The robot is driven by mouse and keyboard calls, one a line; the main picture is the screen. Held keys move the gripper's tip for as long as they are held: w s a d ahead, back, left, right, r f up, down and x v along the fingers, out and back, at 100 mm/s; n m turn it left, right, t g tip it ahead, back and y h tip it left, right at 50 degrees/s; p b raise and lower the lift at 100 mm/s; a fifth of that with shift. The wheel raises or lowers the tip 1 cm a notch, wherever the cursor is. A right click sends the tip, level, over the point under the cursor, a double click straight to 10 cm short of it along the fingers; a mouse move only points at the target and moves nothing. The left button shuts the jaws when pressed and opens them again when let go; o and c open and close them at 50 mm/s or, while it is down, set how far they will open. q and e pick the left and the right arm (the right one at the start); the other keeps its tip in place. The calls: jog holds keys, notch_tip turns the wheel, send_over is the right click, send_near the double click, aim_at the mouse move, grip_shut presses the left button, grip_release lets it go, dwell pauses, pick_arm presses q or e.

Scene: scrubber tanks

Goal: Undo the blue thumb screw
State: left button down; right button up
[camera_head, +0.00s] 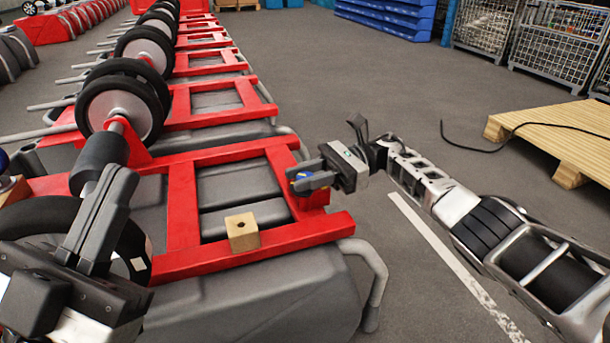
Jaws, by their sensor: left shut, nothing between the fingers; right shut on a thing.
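The blue thumb screw (303,175) sits at the right end of the red frame (180,205) on the nearest scrubber tank. Only a little of its blue shows between the fingers. My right gripper (304,181) comes in from the right and is shut on this screw. My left gripper (118,178) is at the lower left, shut and empty, with its fingers pointing up and away. It is well apart from the blue screw.
A wooden block (243,232) with a hole stands on the near tank. Another wooden block (12,190) is at the left edge, with something blue above it. Black wheels (123,105) rise behind. Open floor lies right, before a wooden pallet (560,135).

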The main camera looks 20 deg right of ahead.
jog(key=shift+s+a+f+n+g, duration=0.15)
jog(key=shift+f+n+g, duration=0.25)
jog(key=shift+g, duration=0.4)
jog(key=o, duration=1)
jog(key=shift+r, duration=0.15)
